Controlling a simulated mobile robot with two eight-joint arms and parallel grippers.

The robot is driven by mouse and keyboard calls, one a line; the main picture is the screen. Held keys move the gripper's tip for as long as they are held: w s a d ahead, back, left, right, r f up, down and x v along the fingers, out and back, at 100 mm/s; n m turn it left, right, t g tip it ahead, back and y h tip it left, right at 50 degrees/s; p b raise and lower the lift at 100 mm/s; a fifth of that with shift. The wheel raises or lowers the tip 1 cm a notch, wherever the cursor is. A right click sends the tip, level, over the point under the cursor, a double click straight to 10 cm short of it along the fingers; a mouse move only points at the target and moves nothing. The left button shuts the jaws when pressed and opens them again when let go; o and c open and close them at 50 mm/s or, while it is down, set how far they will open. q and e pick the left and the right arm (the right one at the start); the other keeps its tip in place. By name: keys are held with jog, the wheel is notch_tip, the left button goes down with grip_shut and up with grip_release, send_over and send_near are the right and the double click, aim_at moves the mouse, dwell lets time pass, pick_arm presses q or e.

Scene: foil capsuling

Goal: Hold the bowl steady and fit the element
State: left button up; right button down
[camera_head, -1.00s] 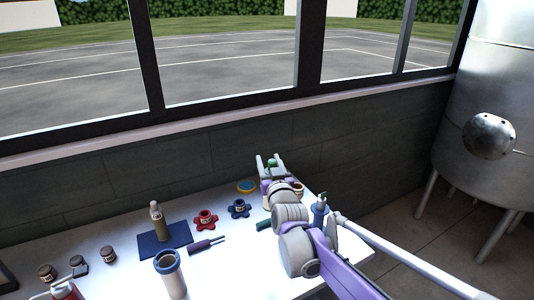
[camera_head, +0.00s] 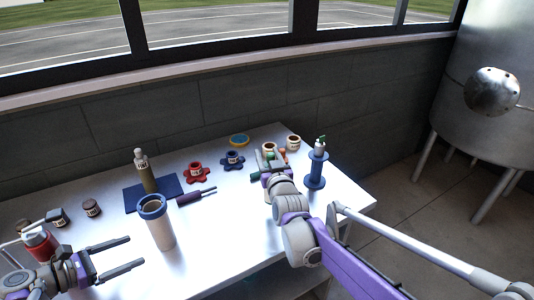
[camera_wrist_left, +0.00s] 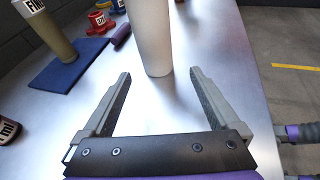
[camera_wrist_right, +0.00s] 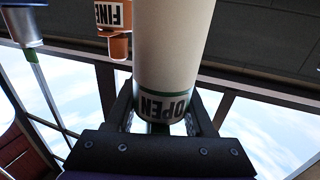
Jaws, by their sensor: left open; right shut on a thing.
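My right gripper (camera_wrist_right: 160,105) is shut on a cream cylinder (camera_wrist_right: 172,50) with a green band and an OPEN label. In the head view this gripper (camera_head: 268,152) is over the table's right part, and its held cylinder is mostly hidden. My left gripper (camera_head: 137,251) is open and empty above the table's front left. A tall white cylinder with a blue rim (camera_head: 160,230) stands upright just beyond its fingertips. It also shows in the left wrist view (camera_wrist_left: 151,38), apart from the open fingers (camera_wrist_left: 161,72). I cannot tell which thing is the bowl.
A bottle (camera_head: 146,172) stands on a blue mat (camera_head: 135,200). A red base (camera_head: 196,174), blue base (camera_head: 232,161), dark-handled tool (camera_head: 195,197), yellow-rimmed disc (camera_head: 238,140), cream cup (camera_head: 293,142) and blue stand (camera_head: 316,170) are nearby. Small jars (camera_head: 91,208) sit at left.

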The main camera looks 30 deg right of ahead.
aim_at(160, 238)
pick_arm(q)
jog(key=shift+w+f, duration=0.2)
jog(key=shift+w, duration=0.15)
jog(key=shift+w+d+f, duration=0.1)
jog(key=shift+d, duration=0.1)
jog(key=shift+b+x, duration=0.9)
jog(key=shift+x, duration=3.75)
grip_shut()
